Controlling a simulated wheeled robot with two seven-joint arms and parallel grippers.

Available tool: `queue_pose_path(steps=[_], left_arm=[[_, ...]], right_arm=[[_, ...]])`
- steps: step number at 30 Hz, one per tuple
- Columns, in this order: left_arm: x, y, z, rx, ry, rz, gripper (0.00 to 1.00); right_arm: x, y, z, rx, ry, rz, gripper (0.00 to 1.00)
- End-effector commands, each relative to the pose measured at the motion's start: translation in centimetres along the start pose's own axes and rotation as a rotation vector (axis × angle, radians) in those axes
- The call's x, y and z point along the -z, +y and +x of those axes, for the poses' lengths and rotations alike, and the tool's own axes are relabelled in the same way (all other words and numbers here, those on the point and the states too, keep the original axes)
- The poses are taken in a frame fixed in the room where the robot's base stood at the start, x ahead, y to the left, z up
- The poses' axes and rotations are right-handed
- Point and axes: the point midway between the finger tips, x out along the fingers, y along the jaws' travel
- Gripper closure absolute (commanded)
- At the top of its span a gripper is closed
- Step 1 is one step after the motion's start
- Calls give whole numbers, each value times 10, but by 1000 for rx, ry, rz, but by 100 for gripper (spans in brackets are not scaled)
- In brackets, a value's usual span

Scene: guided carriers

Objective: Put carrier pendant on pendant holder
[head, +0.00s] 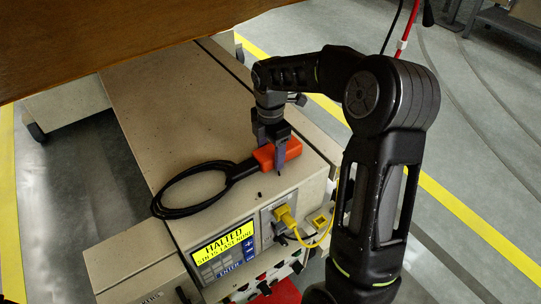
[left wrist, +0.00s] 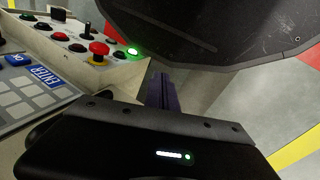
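The orange carrier pendant (head: 293,149) lies on the beige carrier's top, near its front edge, with a black cable coiled to its left. My right gripper (head: 270,158) reaches down from above with one finger on either side of the pendant. I cannot tell whether the fingers press on it. My left gripper (left wrist: 162,90) shows in the left wrist view, its dark fingers close together with nothing visible between them. It is beside the carrier's control panel. The left gripper does not show in the head view. I cannot make out the pendant holder with certainty.
The carrier's front has a yellow display (head: 225,243) reading HALTED and a yellow plug (head: 284,214) with a cable. A red mushroom button (left wrist: 99,48) and other buttons sit on the panel. A brown board (head: 120,35) overhangs the top left. The carrier's top behind the pendant is clear.

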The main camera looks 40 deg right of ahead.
Motion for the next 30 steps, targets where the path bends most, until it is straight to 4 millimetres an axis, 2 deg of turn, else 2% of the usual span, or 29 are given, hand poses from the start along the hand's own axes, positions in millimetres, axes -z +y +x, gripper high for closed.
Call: queue_pose_path(steps=[2,22,30], left_arm=[[0,0,0,0,0,0,100],[0,0,0,0,0,0,100],[0,0,0,0,0,0,100]], right_arm=[[0,0,0,0,0,0,44],[0,0,0,0,0,0,99],[0,0,-1,-2,0,0,100]])
